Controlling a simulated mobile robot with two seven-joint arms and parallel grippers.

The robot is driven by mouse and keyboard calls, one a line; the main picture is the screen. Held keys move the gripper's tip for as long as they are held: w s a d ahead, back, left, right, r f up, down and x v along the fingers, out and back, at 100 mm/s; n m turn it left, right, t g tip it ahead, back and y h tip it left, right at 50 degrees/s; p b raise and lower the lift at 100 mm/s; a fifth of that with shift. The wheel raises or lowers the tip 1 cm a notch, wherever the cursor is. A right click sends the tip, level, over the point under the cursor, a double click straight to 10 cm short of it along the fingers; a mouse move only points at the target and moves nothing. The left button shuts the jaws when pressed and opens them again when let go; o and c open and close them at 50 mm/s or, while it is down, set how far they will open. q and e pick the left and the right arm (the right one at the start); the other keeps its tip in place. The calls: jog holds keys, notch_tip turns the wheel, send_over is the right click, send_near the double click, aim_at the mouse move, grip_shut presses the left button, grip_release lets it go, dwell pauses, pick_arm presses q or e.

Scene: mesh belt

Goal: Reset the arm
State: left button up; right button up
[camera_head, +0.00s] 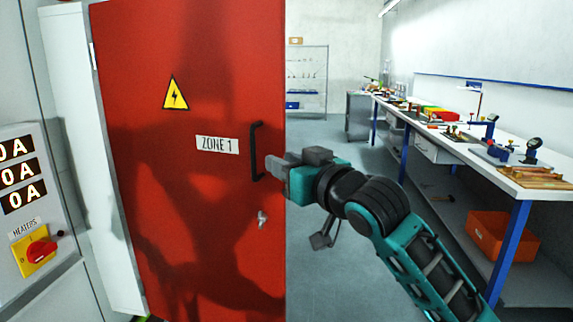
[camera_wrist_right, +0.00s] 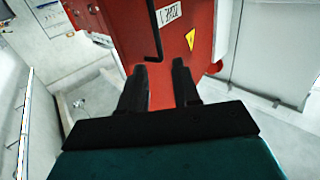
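The red door (camera_head: 200,240) fills the left half of the head view, with a yellow warning triangle (camera_head: 175,94) and a "ZONE 1" label (camera_head: 217,144). Its black upright handle (camera_head: 255,140) is near the right edge, above a small lock (camera_head: 262,219). My right gripper (camera_head: 272,170) is just right of the handle's lower part. In the right wrist view, its two fingers (camera_wrist_right: 159,70) are spread with nothing held between them. The handle (camera_wrist_right: 152,30) shows beyond the fingertips; any contact cannot be told. My left gripper is not in view.
A panel with a red heaters switch (camera_head: 41,251) stands at the left. A long workbench (camera_head: 545,192) with tools runs along the right, with an orange crate (camera_head: 500,237) below. A wire shelf (camera_head: 307,80) stands far back. The grey floor (camera_head: 335,135) in the middle is clear.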

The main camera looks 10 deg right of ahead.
dwell(0.3)
jog(key=s+d+f+m+g+h, duration=0.1)
jog(key=s+f, duration=0.2)
jog(key=f, duration=0.9)
jog(key=s+d+f+m+g+h, duration=0.1)
jog(key=s+d+f, duration=0.15)
jog(key=f, duration=1.05)
jog(key=s+d+f+g+h, duration=0.1)
jog(key=s+d+f, duration=0.1)
jog(key=s+f, duration=0.8)
jog(key=s+d+f+g+h, duration=0.1)
jog(key=s+f+g+h, duration=0.1)
jog(key=s+f, duration=0.8)
jog(key=shift+s+d+g, duration=0.3)
jog(key=shift+s+d, duration=0.1)
jog(key=shift+s, duration=0.1)
